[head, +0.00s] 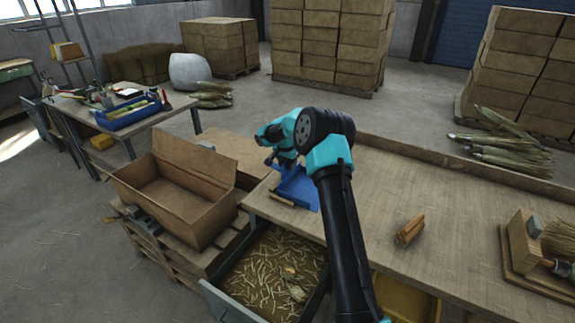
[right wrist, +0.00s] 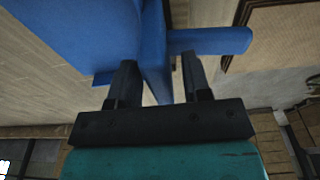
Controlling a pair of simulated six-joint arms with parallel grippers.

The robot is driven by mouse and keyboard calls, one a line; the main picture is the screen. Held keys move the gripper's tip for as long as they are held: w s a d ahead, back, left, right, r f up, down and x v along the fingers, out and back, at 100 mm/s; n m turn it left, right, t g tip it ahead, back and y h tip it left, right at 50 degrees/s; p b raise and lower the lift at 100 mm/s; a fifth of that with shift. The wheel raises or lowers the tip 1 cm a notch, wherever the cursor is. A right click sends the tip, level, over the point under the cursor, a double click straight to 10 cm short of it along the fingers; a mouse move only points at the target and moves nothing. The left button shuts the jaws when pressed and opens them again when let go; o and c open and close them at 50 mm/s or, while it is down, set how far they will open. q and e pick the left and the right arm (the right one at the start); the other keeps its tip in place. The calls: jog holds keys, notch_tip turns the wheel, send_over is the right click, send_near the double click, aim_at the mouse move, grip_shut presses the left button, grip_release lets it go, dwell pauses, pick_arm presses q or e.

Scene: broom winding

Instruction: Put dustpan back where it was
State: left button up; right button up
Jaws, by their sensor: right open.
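The blue dustpan (head: 298,187) lies at the left end of the workbench, close to the edge above the drawer. My right gripper (head: 270,160) is just above and behind it, partly hidden by my own wrist. In the right wrist view the dustpan (right wrist: 75,35) fills the upper left, with a blue bar sticking out to the right. The right gripper (right wrist: 158,82) is open there, its two black fingers on either side of a blue upright part of the dustpan. I cannot tell whether the fingers touch it. My left gripper is not in view.
An open drawer (head: 225,300) full of straw bits is below the bench's left end. An open cardboard box (head: 185,205) stands on a pallet at left. Small wooden sticks (head: 410,230) and a wooden fixture (head: 520,245) are on the bench (head: 455,205); its middle is mostly clear.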

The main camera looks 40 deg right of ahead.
notch_tip(320, 180, up, 12)
jog(key=a, duration=0.1)
jog(key=shift+s+a, duration=0.25)
jog(key=shift+a, duration=0.1)
dwell(0.6)
